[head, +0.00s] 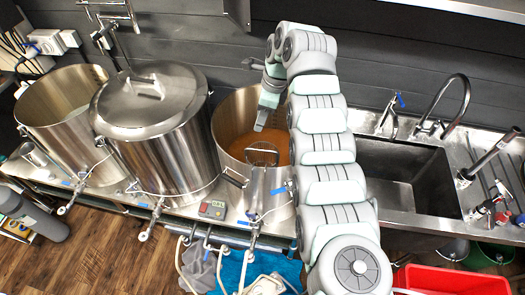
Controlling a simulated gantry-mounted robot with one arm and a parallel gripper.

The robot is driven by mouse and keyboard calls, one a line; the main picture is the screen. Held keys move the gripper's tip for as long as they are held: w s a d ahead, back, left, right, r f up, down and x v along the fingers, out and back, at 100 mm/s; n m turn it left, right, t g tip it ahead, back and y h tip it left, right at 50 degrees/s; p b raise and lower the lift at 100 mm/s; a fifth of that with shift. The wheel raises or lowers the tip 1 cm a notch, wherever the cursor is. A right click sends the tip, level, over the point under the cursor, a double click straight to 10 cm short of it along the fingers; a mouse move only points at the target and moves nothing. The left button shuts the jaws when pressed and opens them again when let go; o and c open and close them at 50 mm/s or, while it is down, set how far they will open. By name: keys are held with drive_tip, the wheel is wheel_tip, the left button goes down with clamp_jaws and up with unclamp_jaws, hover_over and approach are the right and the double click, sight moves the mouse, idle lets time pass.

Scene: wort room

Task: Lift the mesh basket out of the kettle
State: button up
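An open steel kettle (222,123) with amber liquid stands in the right of the row of kettles. Inside it, near the front wall, a thin wire loop and a rounded metal piece show, which look like the handle and part of the mesh basket (262,155). The rest of the basket is hidden by the liquid and kettle wall. My gripper (262,125) points down into the kettle mouth, above and behind the wire loop, apart from it in the picture. It is seen side-on, so its finger gap does not show.
A lidded steel kettle (160,140) stands close on the left, with another open kettle (65,100) beyond it. A sink (405,170) with a curved tap (465,95) is on the right. A control box (212,209) and valves line the front edge. A red bin (450,280) stands below.

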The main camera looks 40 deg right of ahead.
sight(261, 151)
wheel_tip(261, 151, down, 16)
drive_tip(key=b, duration=0.3)
drive_tip(key=shift+f, duration=0.1)
idle(0.3)
drive_tip(key=shift+f, duration=0.1)
clamp_jaws()
idle(0.4)
idle(0.6)
